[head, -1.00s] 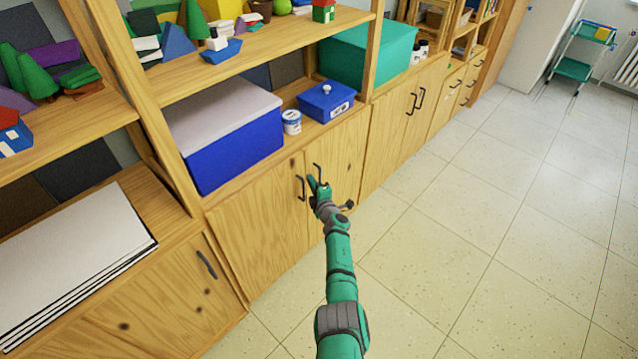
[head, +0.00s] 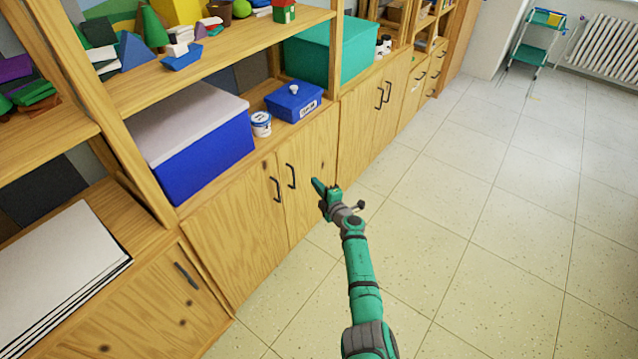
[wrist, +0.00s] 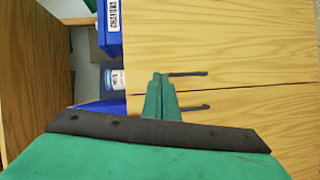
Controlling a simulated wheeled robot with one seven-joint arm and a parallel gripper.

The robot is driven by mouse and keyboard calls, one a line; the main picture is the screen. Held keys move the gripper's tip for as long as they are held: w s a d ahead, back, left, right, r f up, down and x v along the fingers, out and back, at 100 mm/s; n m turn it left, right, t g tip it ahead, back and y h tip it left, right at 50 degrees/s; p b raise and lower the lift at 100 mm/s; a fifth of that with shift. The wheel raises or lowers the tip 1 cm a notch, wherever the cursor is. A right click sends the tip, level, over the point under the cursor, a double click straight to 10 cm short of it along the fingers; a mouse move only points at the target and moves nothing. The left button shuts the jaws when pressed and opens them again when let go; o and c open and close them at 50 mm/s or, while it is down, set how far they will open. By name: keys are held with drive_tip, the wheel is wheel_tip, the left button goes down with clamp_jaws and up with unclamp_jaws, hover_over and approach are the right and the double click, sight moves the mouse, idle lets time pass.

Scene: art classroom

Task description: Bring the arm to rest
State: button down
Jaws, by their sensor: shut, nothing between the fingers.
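My green arm reaches out over the floor in the head view. My gripper (head: 318,186) is shut and empty, in front of the wooden cabinet doors (head: 240,225). It is a little to the right of the two dark door handles (head: 284,182) and looks apart from them. In the wrist view my gripper's fingers (wrist: 160,88) are together, pointing toward the doors. The handles (wrist: 188,90) show just beyond the fingertips there. Both cabinet doors appear closed.
Above the doors stand a large blue box with a white lid (head: 195,140), a small white jar (head: 261,124), a small lidded blue box (head: 294,101) and a teal box (head: 335,50). A green trolley (head: 537,45) stands far right. The tiled floor (head: 480,200) on the right is clear.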

drive_tip(key=shift+s, duration=0.25)
drive_tip(key=s+a+f+m+t, duration=0.1)
drive_tip(key=s+a+f+m, duration=0.15)
drive_tip(key=s+a, duration=0.4)
drive_tip(key=s+a+f+m+t, duration=0.1)
drive_tip(key=s+a+f+m, duration=0.15)
drive_tip(key=s+a, duration=0.45)
drive_tip(key=s+m+t+h, duration=0.15)
drive_tip(key=s+m, duration=0.65)
drive_tip(key=s, duration=1.1)
drive_tip(key=s+d+r+m+h, duration=0.2)
drive_tip(key=s+d+m, duration=0.1)
drive_tip(key=s, duration=0.7)
drive_tip(key=s+d+r+m+h, duration=0.2)
drive_tip(key=s+d+m+h, duration=0.1)
drive_tip(key=s, duration=0.7)
drive_tip(key=s+d+r+m+g, duration=0.1)
drive_tip(key=s+d+r, duration=0.3)
drive_tip(key=s+r, duration=0.2)
drive_tip(key=s+d+r+m+g, duration=0.1)
drive_tip(key=s+d+r, duration=0.4)
drive_tip(key=s, duration=0.4)
drive_tip(key=shift+s+d+r+m+g+h, duration=0.15)
drive_tip(key=shift+s+r+m+g+h, duration=0.2)
drive_tip(key=shift+r, duration=0.45)
drive_tip(key=shift+w, duration=0.1)
